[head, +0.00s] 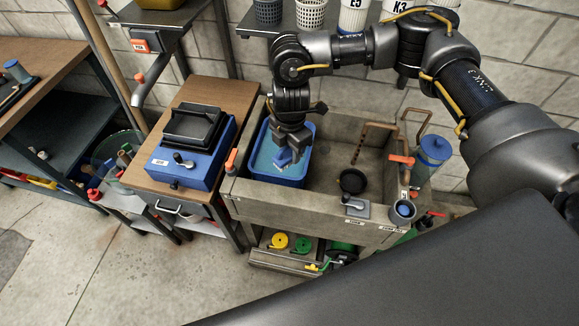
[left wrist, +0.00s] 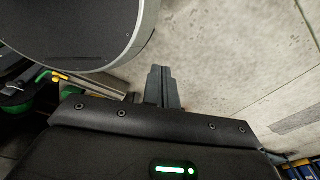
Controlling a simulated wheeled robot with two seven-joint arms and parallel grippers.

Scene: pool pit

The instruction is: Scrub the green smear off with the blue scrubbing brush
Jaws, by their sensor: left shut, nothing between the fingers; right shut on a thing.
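My right gripper (head: 291,154) reaches down from above into a blue tub (head: 262,172) in the grey sink. It is shut on the blue scrubbing brush (head: 283,158), of which only a small blue part shows between and below the fingers. The brush is over or in the teal water in the tub; I cannot tell whether it touches the water. I cannot make out the green smear in either view. My left gripper (left wrist: 161,87) shows in the left wrist view, shut and empty, over the concrete floor.
The grey sink (head: 322,210) has a black drain piece (head: 353,181), copper pipes and a blue canister (head: 429,152) at its right. A blue box with a black top (head: 192,131) stands on the wooden bench at left. White and grey baskets stand on a shelf behind.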

